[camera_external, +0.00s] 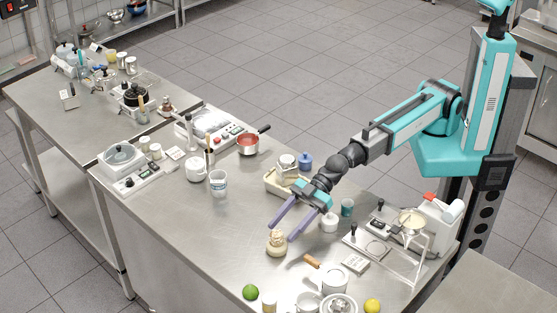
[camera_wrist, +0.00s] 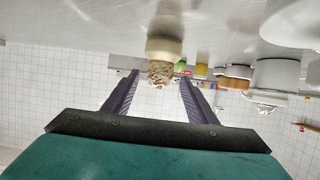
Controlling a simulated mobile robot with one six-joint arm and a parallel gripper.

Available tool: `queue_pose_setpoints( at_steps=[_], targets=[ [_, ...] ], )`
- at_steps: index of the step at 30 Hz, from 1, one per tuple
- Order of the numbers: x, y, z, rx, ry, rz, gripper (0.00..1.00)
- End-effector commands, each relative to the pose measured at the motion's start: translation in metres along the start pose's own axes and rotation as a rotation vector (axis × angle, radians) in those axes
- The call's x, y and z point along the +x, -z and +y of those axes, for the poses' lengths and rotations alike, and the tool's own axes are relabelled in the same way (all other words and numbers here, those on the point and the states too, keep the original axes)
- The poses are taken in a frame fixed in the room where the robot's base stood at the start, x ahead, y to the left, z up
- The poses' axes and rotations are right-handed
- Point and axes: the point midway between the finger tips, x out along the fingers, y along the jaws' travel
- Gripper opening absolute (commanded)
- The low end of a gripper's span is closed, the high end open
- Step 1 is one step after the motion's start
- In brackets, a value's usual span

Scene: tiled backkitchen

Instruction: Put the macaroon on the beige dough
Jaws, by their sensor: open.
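A rough, tan, textured lump, which looks like the macaroon (camera_external: 277,236), sits on top of a smooth beige rounded piece, which looks like the beige dough (camera_external: 275,249), on the steel table. The wrist view is upside down; there the macaroon (camera_wrist: 160,73) shows below the dough (camera_wrist: 164,48), touching it. My gripper (camera_external: 281,233) is open, its two purple fingers reaching down on either side of the macaroon. In the wrist view the gripper (camera_wrist: 158,75) shows clear gaps between the macaroon and both fingers. I cannot tell how well centred the macaroon is.
A green lime (camera_external: 250,292), a yellow lemon (camera_external: 372,306) and white dishes (camera_external: 334,280) stand near the front. A brown stick-like piece (camera_external: 312,261) lies right of the dough. A cream tray (camera_external: 272,185) and a white cup (camera_external: 329,222) are close behind. Bare steel lies to the left.

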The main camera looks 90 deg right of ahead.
Motion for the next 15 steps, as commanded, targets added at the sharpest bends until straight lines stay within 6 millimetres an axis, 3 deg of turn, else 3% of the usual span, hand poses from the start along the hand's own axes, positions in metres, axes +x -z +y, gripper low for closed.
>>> queue_pose_setpoints(
  at_steps=[15],
  targets=[
    [-0.054,-0.002,0.0,0.0,0.0,0.0,0.52]
  ],
)
